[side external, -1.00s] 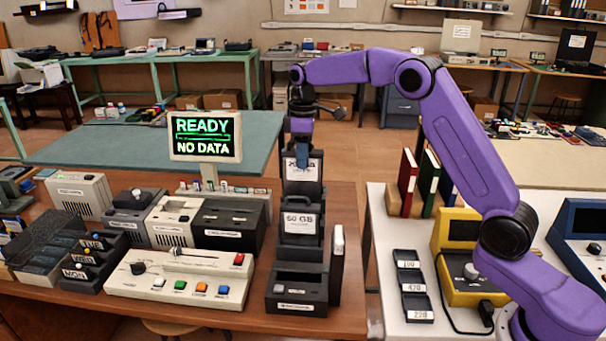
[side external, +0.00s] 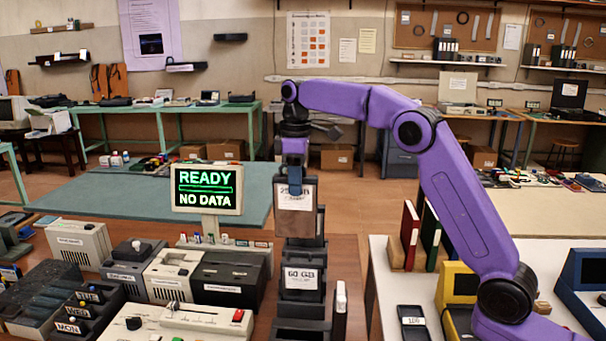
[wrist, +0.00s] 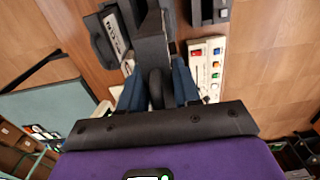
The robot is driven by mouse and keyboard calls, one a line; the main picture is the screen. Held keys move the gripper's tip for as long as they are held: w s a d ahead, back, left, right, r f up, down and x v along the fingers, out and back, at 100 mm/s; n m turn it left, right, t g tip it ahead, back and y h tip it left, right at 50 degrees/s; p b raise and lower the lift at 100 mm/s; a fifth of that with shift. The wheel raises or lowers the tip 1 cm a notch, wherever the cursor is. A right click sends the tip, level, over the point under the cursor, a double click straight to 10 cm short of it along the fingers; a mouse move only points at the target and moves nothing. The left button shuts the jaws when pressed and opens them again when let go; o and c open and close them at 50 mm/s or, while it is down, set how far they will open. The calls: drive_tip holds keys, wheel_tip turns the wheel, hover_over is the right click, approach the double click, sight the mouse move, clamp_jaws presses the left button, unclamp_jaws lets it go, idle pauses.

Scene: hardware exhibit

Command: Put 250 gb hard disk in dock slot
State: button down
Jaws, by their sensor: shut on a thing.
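My gripper (side external: 295,180) has its blue fingers shut on the top of a dark hard disk (side external: 296,225). Its white label begins with "25" and ends in "GB"; a finger hides part of it. The disk is upright, above and in front of the rear of a dark stepped rack (side external: 320,225). A disk labelled 60 GB (side external: 301,295) sits lower in front. A dark unit with a slot, probably the dock (side external: 300,331), is cut off at the bottom edge. In the wrist view, the fingers (wrist: 158,90) flank a dark body whose details are unclear.
A pale slim block (side external: 340,310) stands right of the rack. A sign (side external: 207,189) reads READY, NO DATA. Left are dark and beige devices (side external: 232,280) and a button console (side external: 190,322).

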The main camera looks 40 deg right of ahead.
sight(291, 202)
drive_tip(key=s+a+f, duration=0.1)
drive_tip(key=a, duration=0.1)
drive_tip(key=s+a+f, duration=0.2)
drive_tip(key=shift+s+a, duration=0.15)
drive_tip(key=shift+s, duration=0.15)
drive_tip(key=s+a+f, duration=0.4)
drive_tip(key=s+f, duration=0.4)
drive_tip(key=f, duration=0.5)
drive_tip(key=shift+f, duration=0.6)
idle(2.0)
drive_tip(key=shift+f, duration=2.25)
drive_tip(key=c, duration=0.7)
unclamp_jaws()
